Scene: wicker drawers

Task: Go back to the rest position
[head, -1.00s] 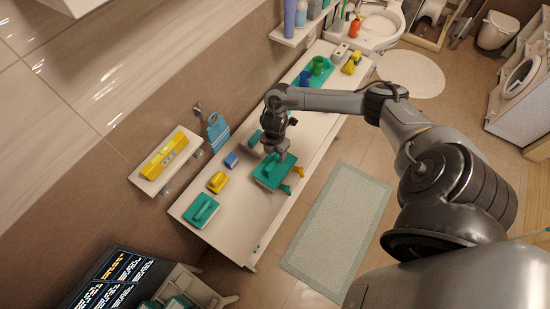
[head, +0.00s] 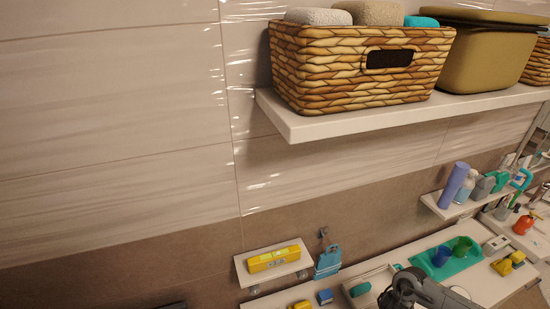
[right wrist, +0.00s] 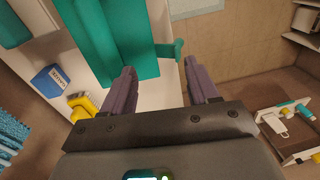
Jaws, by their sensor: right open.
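In the head view only a dark part of my right arm shows at the bottom edge, over the bench; its gripper is not clearly seen there. In the right wrist view my right gripper (right wrist: 160,70) is open, with its two dark fingers apart and nothing visible between them. A large teal object (right wrist: 115,40) lies on the white bench just beyond the fingertips; I cannot tell if it touches the left finger. My left gripper is in neither view.
A wicker basket (head: 350,65) and an olive bin (head: 490,55) stand on the upper shelf (head: 340,124). The bench (head: 480,285) holds a teal tray (head: 432,266) with cups. A yellow box (head: 274,260) sits on a small shelf. In the wrist view a blue box (right wrist: 50,80) lies left.

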